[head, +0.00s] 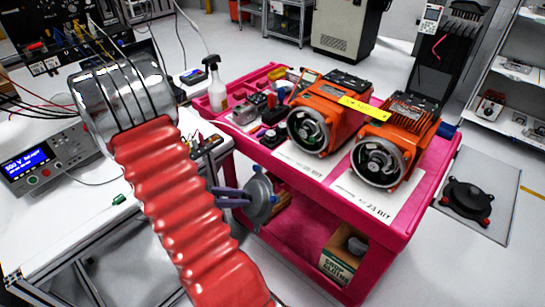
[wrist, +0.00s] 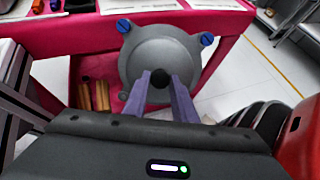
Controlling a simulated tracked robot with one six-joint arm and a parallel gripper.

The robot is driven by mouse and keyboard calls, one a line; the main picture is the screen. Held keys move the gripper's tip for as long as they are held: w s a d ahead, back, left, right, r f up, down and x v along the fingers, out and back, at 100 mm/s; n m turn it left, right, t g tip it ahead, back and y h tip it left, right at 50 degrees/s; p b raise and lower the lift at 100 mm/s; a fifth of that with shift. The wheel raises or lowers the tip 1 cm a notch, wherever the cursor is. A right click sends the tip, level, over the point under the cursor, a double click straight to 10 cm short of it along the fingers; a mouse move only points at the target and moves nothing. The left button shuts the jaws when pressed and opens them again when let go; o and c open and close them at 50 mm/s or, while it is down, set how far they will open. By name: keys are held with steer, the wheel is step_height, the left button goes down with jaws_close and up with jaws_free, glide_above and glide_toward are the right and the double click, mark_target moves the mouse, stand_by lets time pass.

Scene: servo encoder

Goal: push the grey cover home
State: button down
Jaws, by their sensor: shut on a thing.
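The grey cover (wrist: 190,55) is round, with blue screws on its rim and a dark knob in its middle. In the wrist view it hangs in front of the pink cart's edge. My gripper (wrist: 160,82) is shut on the cover's knob, its purple fingers to either side. In the head view the cover (head: 262,195) is tilted on edge beside the cart's near side, and my gripper (head: 243,196) reaches it from the left. Two orange motors (head: 332,105) (head: 397,140) stand on the cart, with round grey-rimmed open ends facing me.
The pink cart (head: 350,216) carries white sheets under the motors and small tools at its far left. A white bench (head: 80,215) with instruments is at left. A dark round part (head: 466,198) lies on a floor mat at right.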

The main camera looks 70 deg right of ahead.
steer(key=s+d+r+n+t+h, duration=0.1)
steer(key=s+d+r+n+h, duration=0.3)
steer(key=s+d+r+h, duration=0.4)
steer(key=d+r, duration=0.2)
steer(key=d, duration=0.1)
steer(key=shift+n+t+h, duration=0.3)
steer(key=shift+n, duration=0.1)
steer(key=shift+d, duration=0.1)
steer(key=x, duration=0.6)
steer(key=shift+s+d, duration=0.2)
steer(key=shift+d, duration=0.05)
stand_by(0.5)
steer(key=shift+s+d+r, duration=0.1)
steer(key=shift+s+d, duration=0.1)
steer(key=shift+d, duration=0.3)
stand_by(1.0)
steer(key=c, duration=1.4)
jaws_free()
steer(key=shift+c, duration=0.4)
